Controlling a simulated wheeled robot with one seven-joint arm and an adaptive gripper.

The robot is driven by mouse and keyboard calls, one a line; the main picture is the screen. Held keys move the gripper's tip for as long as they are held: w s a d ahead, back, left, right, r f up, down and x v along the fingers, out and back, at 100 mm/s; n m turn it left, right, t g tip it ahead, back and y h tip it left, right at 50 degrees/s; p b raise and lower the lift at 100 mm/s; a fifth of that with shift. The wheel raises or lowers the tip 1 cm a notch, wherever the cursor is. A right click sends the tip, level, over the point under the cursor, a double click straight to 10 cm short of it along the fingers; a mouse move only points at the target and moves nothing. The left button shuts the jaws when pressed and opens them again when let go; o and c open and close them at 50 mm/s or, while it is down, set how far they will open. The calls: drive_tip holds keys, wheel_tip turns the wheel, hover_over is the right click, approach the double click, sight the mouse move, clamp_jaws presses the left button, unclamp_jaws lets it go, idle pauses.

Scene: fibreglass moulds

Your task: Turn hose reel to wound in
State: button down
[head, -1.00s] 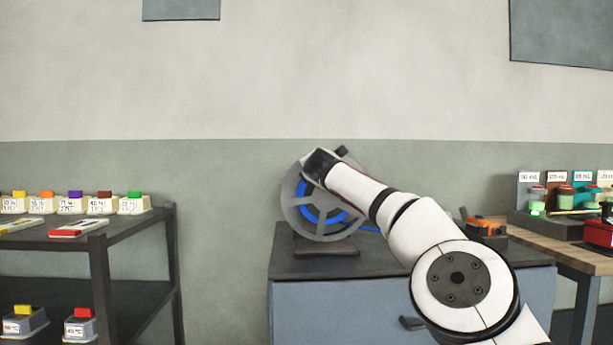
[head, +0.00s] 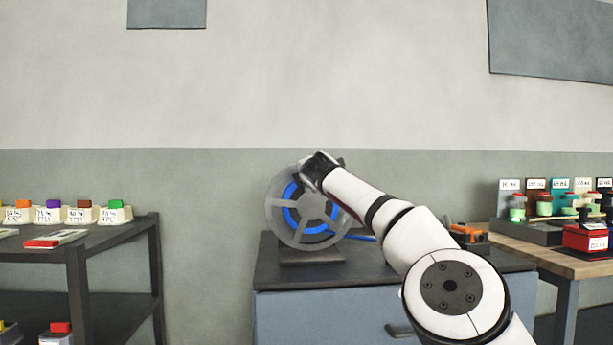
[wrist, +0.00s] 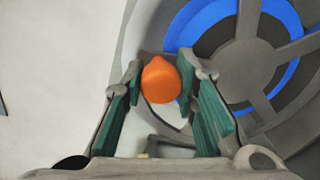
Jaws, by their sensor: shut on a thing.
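The hose reel (head: 312,207) stands on a dark base on the blue-grey cabinet. It is a grey spoked wheel with blue hose coiled inside, and a short length of blue hose (head: 361,238) runs out to its right. My gripper (head: 312,172) is at the top of the reel's rim, largely hidden by its own wrist in the head view. In the wrist view my gripper (wrist: 160,88) has its green-padded fingers on both sides of an orange knob (wrist: 160,80), shut on it. The reel's hub and spokes (wrist: 250,55) show to the right of the knob.
An orange tool (head: 466,231) lies to the right, near a wooden bench (head: 550,262) with jars and a red box (head: 586,238). A dark shelf (head: 110,235) with labelled blocks stands at left, with a gap between.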

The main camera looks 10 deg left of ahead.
drive_tip(key=c, duration=1.2)
unclamp_jaws()
drive_tip(key=shift+c, duration=0.2)
drive_tip(key=v, duration=1.2)
